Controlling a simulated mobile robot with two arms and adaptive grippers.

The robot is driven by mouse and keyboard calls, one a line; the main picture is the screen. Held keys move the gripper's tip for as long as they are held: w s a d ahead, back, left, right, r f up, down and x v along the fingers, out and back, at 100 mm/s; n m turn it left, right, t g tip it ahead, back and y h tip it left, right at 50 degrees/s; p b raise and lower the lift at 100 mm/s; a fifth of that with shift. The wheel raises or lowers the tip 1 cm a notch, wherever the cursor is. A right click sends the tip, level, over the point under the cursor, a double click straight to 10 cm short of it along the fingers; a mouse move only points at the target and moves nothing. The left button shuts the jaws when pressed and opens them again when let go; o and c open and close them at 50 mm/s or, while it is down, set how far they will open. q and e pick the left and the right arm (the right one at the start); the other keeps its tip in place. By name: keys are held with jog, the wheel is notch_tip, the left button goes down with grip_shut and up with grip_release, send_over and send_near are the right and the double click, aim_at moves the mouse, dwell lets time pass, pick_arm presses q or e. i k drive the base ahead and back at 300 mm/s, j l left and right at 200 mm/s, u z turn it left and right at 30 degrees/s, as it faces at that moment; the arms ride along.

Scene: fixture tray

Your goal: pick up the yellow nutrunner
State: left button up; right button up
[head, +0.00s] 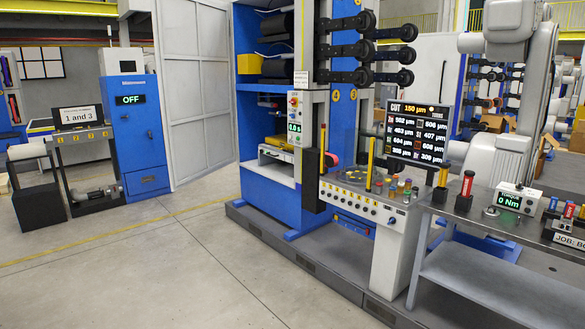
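A slim upright tool with a yellow upper part and dark lower part (442,178) stands at the left end of the grey metal bench (490,278) on the right. It looks like the yellow nutrunner, but it is small in the picture. A similar tool with a red upper part (467,186) stands beside it, to the right. Neither of my grippers is in view.
A torque display reading 0 Nm (509,202) stands on the bench. A white machine console (355,205) with colored knobs adjoins it. A white robot arm (540,90) stands behind the bench. A blue cabinet reading OFF (137,140) is at left. The foreground floor is clear.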

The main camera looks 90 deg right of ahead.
aim_at(445, 167)
jog(key=z, duration=3.75)
jog(key=i+j+z, duration=0.15)
jog(key=i, duration=0.4)
jog(key=i+j+z, duration=0.1)
jog(key=i, duration=0.5)
jog(key=i+j+z, duration=0.15)
jog(key=i, duration=0.4)
